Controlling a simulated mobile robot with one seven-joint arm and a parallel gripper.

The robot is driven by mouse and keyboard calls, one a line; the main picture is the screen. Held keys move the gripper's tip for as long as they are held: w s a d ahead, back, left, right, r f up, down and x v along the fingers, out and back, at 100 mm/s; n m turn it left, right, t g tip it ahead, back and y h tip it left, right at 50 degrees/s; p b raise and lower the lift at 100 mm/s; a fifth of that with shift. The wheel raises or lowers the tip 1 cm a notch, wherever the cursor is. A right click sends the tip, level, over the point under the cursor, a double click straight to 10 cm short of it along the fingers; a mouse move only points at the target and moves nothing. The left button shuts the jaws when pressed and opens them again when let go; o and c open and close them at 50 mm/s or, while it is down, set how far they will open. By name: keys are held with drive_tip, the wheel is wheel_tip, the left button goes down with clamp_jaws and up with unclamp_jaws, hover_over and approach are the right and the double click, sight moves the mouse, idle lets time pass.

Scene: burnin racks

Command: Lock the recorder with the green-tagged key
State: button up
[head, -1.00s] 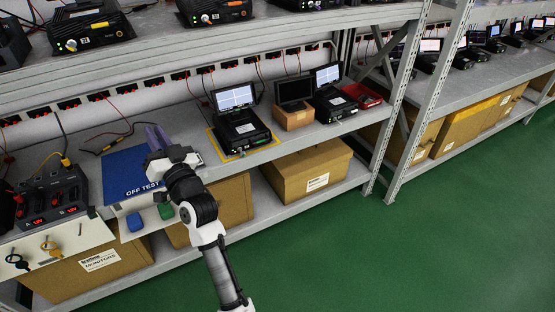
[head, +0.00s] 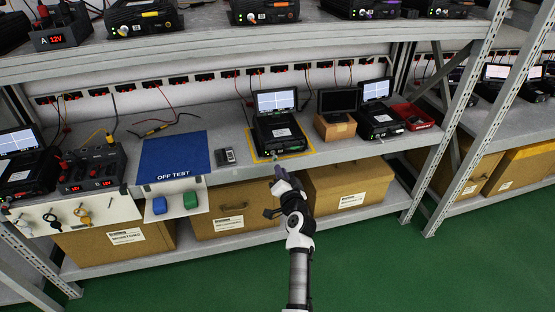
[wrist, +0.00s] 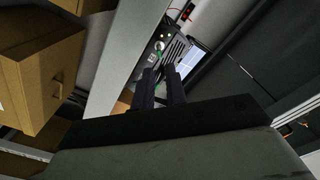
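The recorder (head: 280,136) with a lit screen sits on a yellow-edged mat on the middle shelf. Something small, perhaps its lock or a key, shows at its front left corner. My gripper (head: 279,173) is in front of and below that corner, fingers pointing at the recorder. In the wrist view the two dark fingers (wrist: 161,72) are apart, with the recorder's front (wrist: 172,50) beyond them. A small green spot shows in the gap; I cannot tell if it is the green tag. Keys with yellow and dark tags (head: 82,214) hang on a white board at the left.
A blue OFF TEST mat (head: 173,155) and a small grey device (head: 225,156) lie left of the recorder. A small monitor on a box (head: 336,125) and another recorder (head: 380,122) stand to the right. Cardboard boxes (head: 235,207) fill the lower shelf.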

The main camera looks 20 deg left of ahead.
sight(275, 160)
drive_tip(key=x, duration=0.7)
drive_tip(key=shift+r, duration=0.1)
drive_tip(key=shift+c, duration=0.3)
clamp_jaws()
drive_tip(key=shift+b, duration=0.45)
drive_tip(key=n+b, duration=0.3)
drive_tip(key=shift+s+f, duration=0.1)
drive_tip(key=shift+f, duration=0.2)
drive_tip(key=n+b, duration=0.4)
drive_tip(key=b, duration=0.1)
drive_tip(key=shift+b, duration=0.3)
drive_tip(key=n+b, duration=0.4)
drive_tip(key=n, duration=0.1)
drive_tip(key=shift+s+a+b, duration=0.1)
drive_tip(key=shift+a+b, duration=0.05)
drive_tip(key=shift+b, duration=0.15)
drive_tip(key=shift+r+n+b, duration=0.15)
drive_tip(key=shift+n+b, duration=1.4)
drive_tip(key=shift+n, duration=0.65)
drive_tip(key=shift+a, duration=0.1)
